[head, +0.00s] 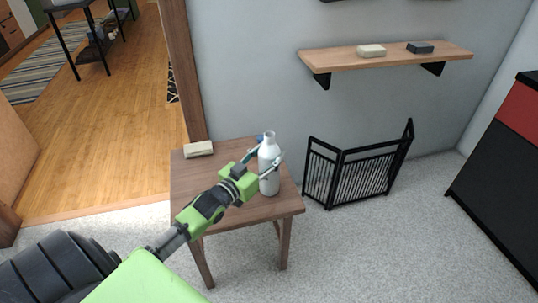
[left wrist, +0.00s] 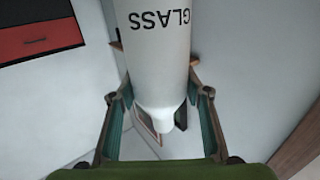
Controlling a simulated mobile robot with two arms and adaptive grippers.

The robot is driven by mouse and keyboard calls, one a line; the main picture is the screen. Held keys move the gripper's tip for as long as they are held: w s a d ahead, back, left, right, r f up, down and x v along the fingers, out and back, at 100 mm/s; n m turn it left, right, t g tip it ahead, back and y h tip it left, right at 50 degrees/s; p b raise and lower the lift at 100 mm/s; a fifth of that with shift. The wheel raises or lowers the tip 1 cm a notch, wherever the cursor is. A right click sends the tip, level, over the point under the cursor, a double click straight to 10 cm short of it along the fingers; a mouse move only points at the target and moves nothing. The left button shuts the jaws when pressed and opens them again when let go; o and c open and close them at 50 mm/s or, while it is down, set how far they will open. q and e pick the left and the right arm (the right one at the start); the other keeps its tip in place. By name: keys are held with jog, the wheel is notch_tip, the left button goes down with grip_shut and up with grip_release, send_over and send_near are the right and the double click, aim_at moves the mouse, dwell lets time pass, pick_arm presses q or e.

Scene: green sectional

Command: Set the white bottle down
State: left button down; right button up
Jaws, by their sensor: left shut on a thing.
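The white bottle (head: 269,184) is upright at the right part of a small wooden table (head: 215,215) in the head view. My left gripper (head: 266,162) comes in from the left and is shut on the bottle, one finger on each side. The bottle's base shows against the tabletop; I cannot tell whether it touches or hovers just above. In the left wrist view the bottle (left wrist: 158,45) lies between the fingers, with "GLASS" printed upside down. My right gripper is in neither view.
A pale block (head: 198,148) lies at the table's back left corner. A wall shelf (head: 385,59) holds a light block (head: 371,50) and a dark block (head: 420,47). A black folding screen (head: 360,172) stands right of the table.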

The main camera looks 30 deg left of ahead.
pick_arm(q)
jog(key=c, duration=1.1)
grip_release()
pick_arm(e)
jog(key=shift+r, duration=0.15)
pick_arm(q)
jog(key=shift+s, duration=0.35)
jog(key=s, duration=0.3)
jog(key=s+p, duration=0.1)
jog(key=s, duration=0.3)
jog(key=s+p, duration=0.1)
jog(key=s, duration=0.3)
jog(key=shift+s+a, duration=0.2)
jog(key=shift+a, duration=0.1)
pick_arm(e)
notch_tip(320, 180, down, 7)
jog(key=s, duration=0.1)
